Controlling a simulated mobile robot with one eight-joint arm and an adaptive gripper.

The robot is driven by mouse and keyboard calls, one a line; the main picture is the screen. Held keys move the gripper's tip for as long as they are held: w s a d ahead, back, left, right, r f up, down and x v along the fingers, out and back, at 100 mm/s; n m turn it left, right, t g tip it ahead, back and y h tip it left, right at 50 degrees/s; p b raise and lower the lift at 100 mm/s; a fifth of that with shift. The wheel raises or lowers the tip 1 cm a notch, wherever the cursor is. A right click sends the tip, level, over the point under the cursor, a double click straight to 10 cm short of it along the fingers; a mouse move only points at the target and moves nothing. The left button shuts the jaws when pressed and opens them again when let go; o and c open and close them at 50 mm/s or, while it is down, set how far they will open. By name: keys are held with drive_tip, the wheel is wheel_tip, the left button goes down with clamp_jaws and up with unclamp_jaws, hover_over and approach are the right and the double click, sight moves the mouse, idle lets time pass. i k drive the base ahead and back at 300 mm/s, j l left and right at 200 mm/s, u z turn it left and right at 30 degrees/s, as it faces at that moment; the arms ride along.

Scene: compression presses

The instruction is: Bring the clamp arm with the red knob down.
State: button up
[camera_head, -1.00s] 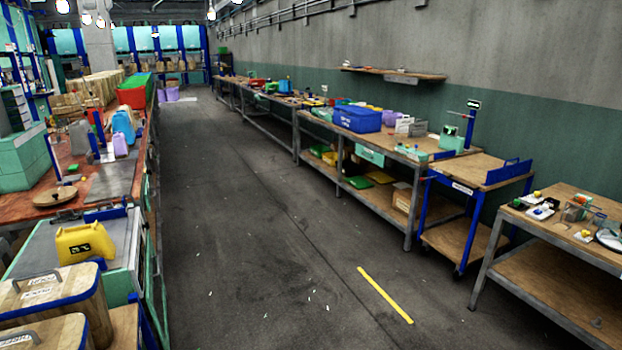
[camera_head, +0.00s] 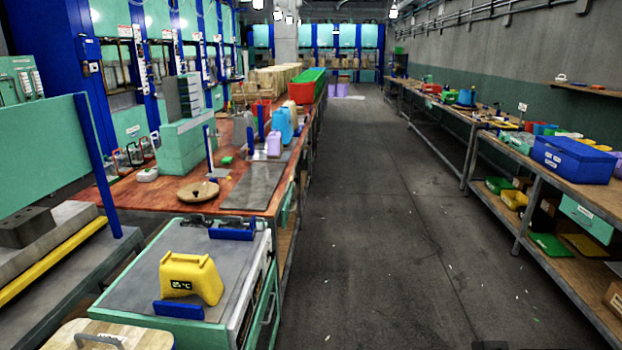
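I cannot make out a clamp arm with a red knob in this view. Several small hoop-shaped handles, some dark and one reddish (camera_head: 155,140), stand by the blue and green presses at the left, too small to tell what they belong to. A blue fixture (camera_head: 232,229) with small dark parts beside it sits at the back edge of a grey-topped cart; I see no red knob on it. My gripper is not in view.
A yellow device (camera_head: 190,278) reading °C stands on the grey cart top (camera_head: 130,294). Behind it is a red-brown workbench (camera_head: 170,205) with a round wooden disc (camera_head: 198,191). Grey floor (camera_head: 370,220) is free down the aisle. A bench with a blue bin (camera_head: 572,160) lines the right.

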sight(248, 106)
drive_tip(key=i, duration=2.25)
